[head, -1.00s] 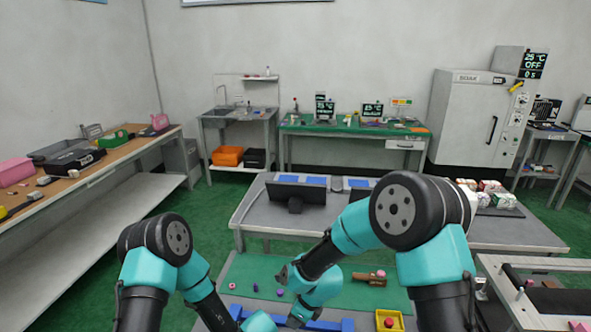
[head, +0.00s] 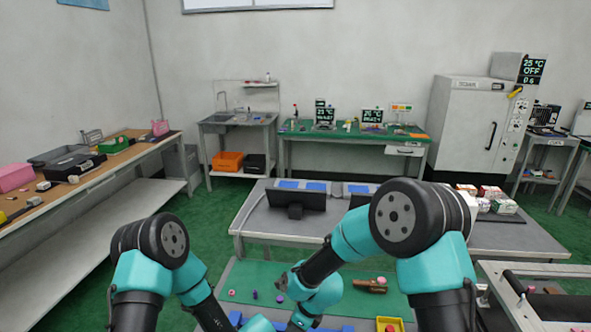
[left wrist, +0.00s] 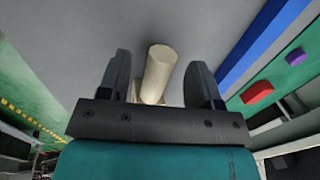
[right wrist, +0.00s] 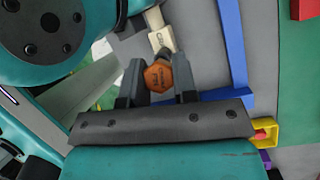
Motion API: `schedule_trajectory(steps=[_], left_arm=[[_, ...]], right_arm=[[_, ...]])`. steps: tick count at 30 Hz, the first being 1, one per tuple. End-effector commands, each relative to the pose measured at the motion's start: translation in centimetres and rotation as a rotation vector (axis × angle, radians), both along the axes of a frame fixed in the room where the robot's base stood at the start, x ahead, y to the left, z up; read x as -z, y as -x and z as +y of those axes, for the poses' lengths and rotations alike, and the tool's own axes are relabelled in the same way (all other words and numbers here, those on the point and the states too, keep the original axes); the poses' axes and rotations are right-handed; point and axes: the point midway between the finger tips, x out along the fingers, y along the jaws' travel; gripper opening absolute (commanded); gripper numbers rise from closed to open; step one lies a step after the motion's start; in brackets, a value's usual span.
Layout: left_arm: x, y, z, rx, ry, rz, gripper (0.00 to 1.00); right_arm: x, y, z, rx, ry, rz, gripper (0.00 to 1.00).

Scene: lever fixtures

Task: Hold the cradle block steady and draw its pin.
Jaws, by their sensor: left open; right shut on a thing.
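In the right wrist view, my right gripper (right wrist: 158,88) is shut on an orange hexagonal piece (right wrist: 158,76) with dark lettering. A pale beige block (right wrist: 161,38) with small lettering sits just beyond it. I cannot tell which of these is the pin. In the left wrist view, my left gripper (left wrist: 165,85) is open, with a pale beige cylinder (left wrist: 158,72) between its fingers and gaps on both sides. The cylinder leans slightly in the picture and its lower end is partly hidden by the gripper. Both gripper tips are out of sight in the head view.
A blue frame (right wrist: 232,45) borders the grey work area. A yellow tray (right wrist: 268,136) with something red in it is at the right. Small parts and a brown piece (head: 370,285) lie on the green mat (head: 245,275). A monitor (head: 297,197) stands on the grey table behind.

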Motion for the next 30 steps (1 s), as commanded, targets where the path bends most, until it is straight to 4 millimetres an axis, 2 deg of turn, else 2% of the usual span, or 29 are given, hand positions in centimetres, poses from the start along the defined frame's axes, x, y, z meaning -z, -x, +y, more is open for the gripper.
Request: schedule_trajectory(steps=[12,18,30], left_arm=[[-6.6,1.2,0.1,0.002,0.000,-0.003,0.59],[-8.9,1.7,0.2,0.000,-0.001,-0.002,0.59],[-9.7,1.9,0.3,0.000,0.000,-0.001,0.59]], right_arm=[[0.0,0.0,0.0,0.000,0.000,0.000,0.00],[0.0,0.0,0.0,0.000,0.000,0.000,0.00],[0.0,0.0,0.0,0.000,0.000,0.000,0.00]])
